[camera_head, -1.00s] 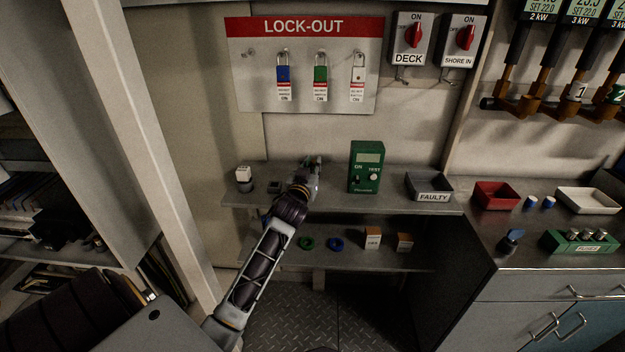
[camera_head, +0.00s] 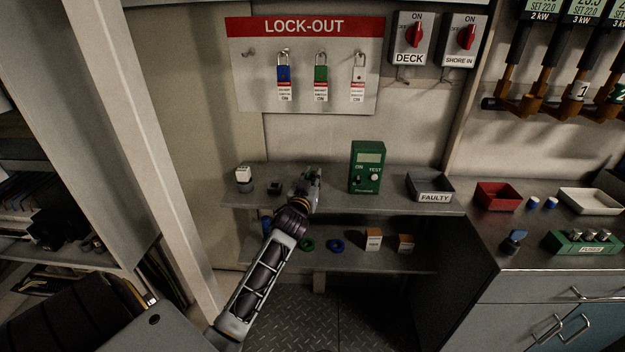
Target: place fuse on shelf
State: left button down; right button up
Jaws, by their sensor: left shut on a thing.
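My left gripper (camera_head: 314,176) is over the upper shelf (camera_head: 400,203), left of the green tester (camera_head: 367,168). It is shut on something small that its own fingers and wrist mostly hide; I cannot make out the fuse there. Fuses with metal caps (camera_head: 575,237) stand in the green fuse holder on the right counter. My right gripper is not in view.
A grey FAULTY tray (camera_head: 433,199) stands on the shelf right of the tester. A white-topped stamp-like item (camera_head: 244,174) and a small dark block (camera_head: 275,187) are at the left. The lower shelf holds rings and small boxes (camera_head: 373,239). Bare shelf shows before the tester.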

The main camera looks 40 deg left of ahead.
pick_arm(q)
jog(key=shift+f, duration=0.15)
jog(key=c, duration=1.3)
grip_release()
jog(key=shift+c, duration=0.2)
